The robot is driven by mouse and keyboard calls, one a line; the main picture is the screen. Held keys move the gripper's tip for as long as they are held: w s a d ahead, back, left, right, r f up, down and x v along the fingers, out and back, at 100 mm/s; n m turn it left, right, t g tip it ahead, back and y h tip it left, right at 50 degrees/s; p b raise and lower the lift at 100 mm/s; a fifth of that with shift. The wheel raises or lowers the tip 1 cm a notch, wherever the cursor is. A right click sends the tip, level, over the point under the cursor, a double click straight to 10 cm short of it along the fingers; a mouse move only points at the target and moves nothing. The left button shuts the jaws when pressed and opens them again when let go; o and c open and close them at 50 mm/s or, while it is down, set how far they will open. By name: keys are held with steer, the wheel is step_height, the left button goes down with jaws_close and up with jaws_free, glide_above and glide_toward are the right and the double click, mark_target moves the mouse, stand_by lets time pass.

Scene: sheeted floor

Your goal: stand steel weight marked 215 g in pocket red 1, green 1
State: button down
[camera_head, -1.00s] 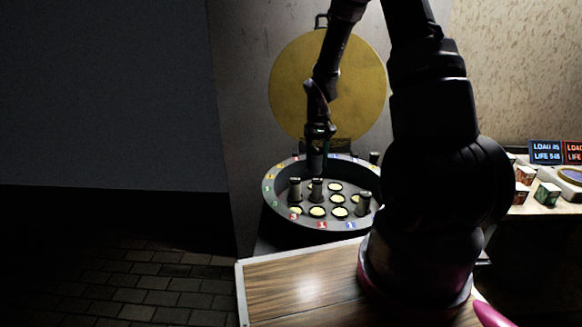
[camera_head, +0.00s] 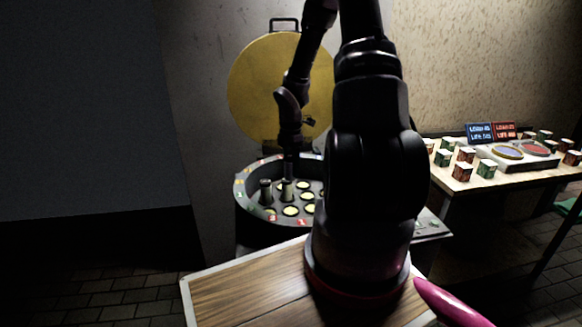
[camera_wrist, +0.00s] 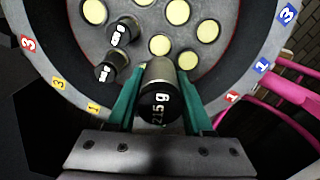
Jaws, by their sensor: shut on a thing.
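The dark steel weight marked 215 g (camera_wrist: 160,98) is between the green fingers of my gripper (camera_wrist: 162,102) in the wrist view. My gripper is shut on it, with its marked end toward the camera. The round drum (camera_wrist: 62,62) has a floor of yellow round pockets (camera_wrist: 159,45) and coloured number tags on its rim. The held weight is over the drum's inner edge; I cannot tell whether it touches the floor. In the head view my gripper (camera_head: 289,158) points down into the drum (camera_head: 243,205). I cannot make out the held weight clearly there.
Two other dark weights stand in the drum, one (camera_wrist: 122,30) behind the other (camera_wrist: 110,68), left of the held one. A yellow round lid (camera_head: 262,85) stands open behind the drum. A table (camera_head: 452,182) with several small blocks is at right. My arm hides the drum's right side.

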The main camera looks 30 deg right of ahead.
steer(key=shift+f, duration=0.1)
steer(key=shift+f, duration=6.05)
steer(key=shift+f, duration=0.65)
steer(key=shift+c, duration=1.1)
jaws_free()
